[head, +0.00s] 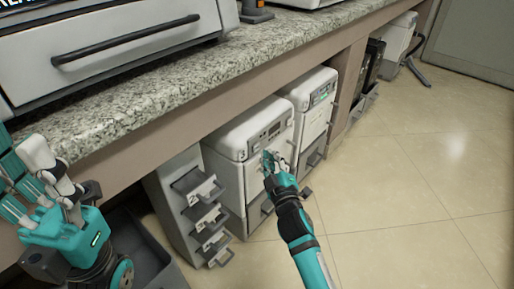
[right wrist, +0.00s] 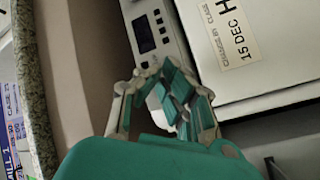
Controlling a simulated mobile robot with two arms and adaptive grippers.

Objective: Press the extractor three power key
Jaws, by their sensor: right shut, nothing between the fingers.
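Extractor three (head: 232,138) is a white box-shaped machine with a "3" label, under the counter in the head view. Its front has a dark display and control panel (head: 270,135). I cannot tell which one is the power key. My right gripper (head: 269,158) is shut and empty, in front of the machine's face just below the panel; its tips (right wrist: 172,78) show in the wrist view. I cannot tell whether they touch. My left gripper (head: 30,180) is at the left.
A similar white machine (head: 313,88) stands just right of extractor three. Grey drawers (head: 203,213) with numbered handles stand to its left. The granite counter edge (head: 150,102) runs above. The tiled floor (head: 420,190) at the right is clear.

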